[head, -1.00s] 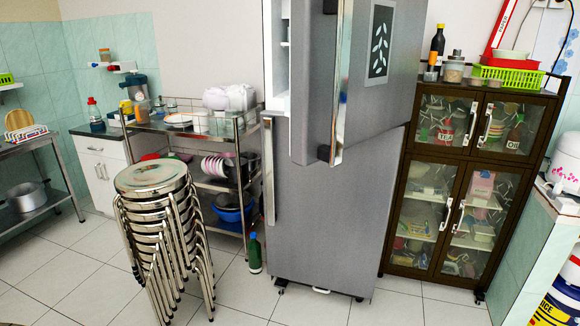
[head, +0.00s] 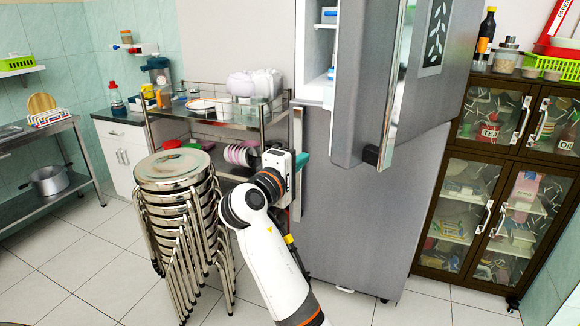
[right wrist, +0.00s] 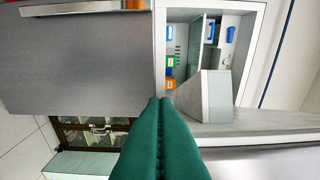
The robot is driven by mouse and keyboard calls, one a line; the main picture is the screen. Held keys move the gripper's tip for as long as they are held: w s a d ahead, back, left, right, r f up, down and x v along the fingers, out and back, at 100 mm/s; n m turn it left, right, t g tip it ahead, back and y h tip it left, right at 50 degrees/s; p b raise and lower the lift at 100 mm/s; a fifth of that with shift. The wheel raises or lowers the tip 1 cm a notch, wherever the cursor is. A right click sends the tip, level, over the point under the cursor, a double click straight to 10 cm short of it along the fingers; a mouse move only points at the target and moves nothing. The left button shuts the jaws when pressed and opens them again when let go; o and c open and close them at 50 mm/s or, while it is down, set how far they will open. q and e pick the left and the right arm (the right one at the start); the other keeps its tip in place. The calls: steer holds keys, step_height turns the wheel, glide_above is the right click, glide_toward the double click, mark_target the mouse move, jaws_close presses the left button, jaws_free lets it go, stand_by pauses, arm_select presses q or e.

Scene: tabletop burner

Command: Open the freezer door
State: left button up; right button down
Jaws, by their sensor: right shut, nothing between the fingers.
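The grey fridge-freezer (head: 345,200) stands right of centre in the head view. Its upper door (head: 440,90) is ajar, swung out to the right, with a long shiny handle (head: 397,90). The white upper compartment (head: 313,75) shows at the door's left; the lower door is closed. My right gripper (head: 303,160) is shut and empty, near the lower door's handle, below the upper opening. Whether it touches the fridge is unclear. In the right wrist view its green fingers (right wrist: 160,102) are together, pointing toward the open compartment (right wrist: 178,45). My left gripper is out of view.
A stack of metal stools (head: 175,190) stands left of my right arm. A metal rack (head: 215,125) with dishes stands behind them. A dark glass-fronted cabinet (head: 480,170) stands right of the fridge. Tiled floor is open at the lower left.

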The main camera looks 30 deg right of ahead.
steer(key=d, duration=0.1)
steer(key=s+d+p, duration=0.1)
steer(key=s+d, duration=0.1)
steer(key=shift+d, duration=0.4)
steer(key=shift+s, duration=0.1)
